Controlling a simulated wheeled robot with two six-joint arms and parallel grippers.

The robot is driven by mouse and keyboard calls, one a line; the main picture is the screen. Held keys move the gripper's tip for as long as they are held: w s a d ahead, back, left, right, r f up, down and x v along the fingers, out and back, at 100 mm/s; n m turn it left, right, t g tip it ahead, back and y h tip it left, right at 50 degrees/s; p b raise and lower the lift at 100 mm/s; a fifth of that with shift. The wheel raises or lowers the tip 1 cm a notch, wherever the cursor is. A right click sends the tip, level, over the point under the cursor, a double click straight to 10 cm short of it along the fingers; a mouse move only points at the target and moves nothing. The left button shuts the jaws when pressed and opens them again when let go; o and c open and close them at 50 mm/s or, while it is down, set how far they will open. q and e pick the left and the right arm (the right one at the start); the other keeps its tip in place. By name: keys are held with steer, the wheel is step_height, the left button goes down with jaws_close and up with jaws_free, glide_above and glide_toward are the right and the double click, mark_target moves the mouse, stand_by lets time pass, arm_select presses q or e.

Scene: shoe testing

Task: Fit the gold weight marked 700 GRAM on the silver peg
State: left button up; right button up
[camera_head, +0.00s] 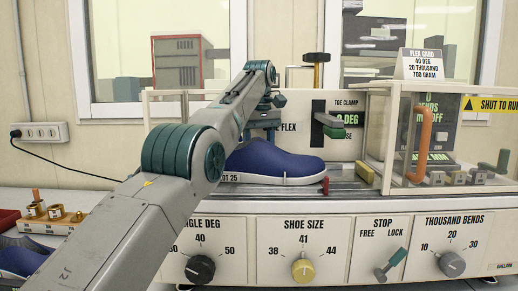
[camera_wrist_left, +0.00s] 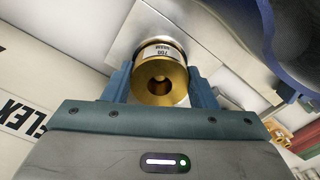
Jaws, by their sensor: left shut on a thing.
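The gold weight (camera_wrist_left: 161,80) is a short cylinder with a hole in its end and a pale label that reads 700 GRAM, upside down in the left wrist view. My left gripper (camera_wrist_left: 160,85) is shut on it, one blue finger on each side. In the head view my left gripper (camera_head: 264,130) is above and behind the blue shoe (camera_head: 272,160), at the machine's back panel; the weight cannot be made out there. I cannot pick out the silver peg in either view; my left arm covers part of the machine. My right gripper is not in view.
The shoe sits on the machine's bed, with a red-tipped pin (camera_head: 325,185) at its right. The toe clamp lever (camera_head: 330,125) and a clear guard box (camera_head: 400,130) stand to the right. A wooden tray (camera_head: 55,225) with gold weights lies at far left.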

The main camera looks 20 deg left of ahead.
arm_select(q)
steer(key=shift+f, duration=0.2)
steer(key=o, duration=1.1)
steer(key=shift+c, duration=0.2)
steer(key=o, duration=0.5)
steer(key=shift+s, duration=0.1)
step_height(320, 180, up, 11)
steer(key=p, duration=1)
steer(key=shift+f, duration=0.1)
